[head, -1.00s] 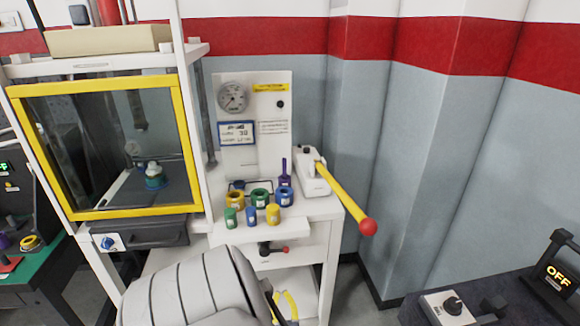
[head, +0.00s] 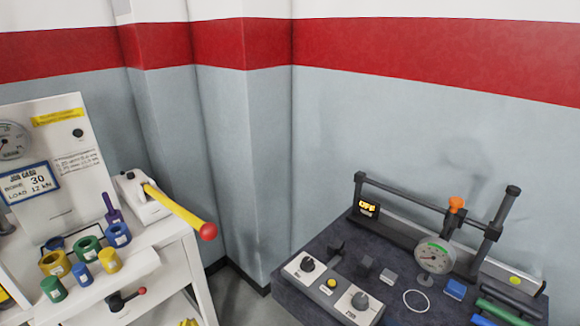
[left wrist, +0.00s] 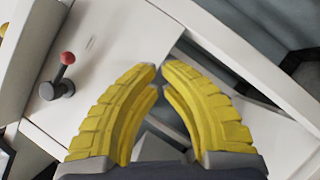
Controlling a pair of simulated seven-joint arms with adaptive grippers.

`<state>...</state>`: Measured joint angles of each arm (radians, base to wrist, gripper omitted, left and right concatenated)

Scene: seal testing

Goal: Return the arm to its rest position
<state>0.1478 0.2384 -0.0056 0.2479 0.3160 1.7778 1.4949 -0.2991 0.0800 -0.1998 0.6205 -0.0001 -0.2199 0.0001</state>
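My left gripper (left wrist: 160,68) fills the lower middle of the left wrist view. Its two yellow ribbed fingers arch inward and their tips meet or nearly meet, with nothing held between them. In the head view only a bit of yellow, likely its fingertip (head: 188,322), shows at the bottom edge, in front of the white bench. The rest of the arm is out of that frame. In the left wrist view the fingers are over the white bench, with the small red-knobbed lever (left wrist: 66,62) apart from them at the left. My right gripper is in neither view.
The white bench (head: 178,262) carries several coloured rings and cylinders and a yellow lever (head: 175,208) with a red ball, sticking out to the right. A dark table (head: 290,295) at right holds a gauge (head: 435,258) and a control box (head: 320,285). A floor gap separates them.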

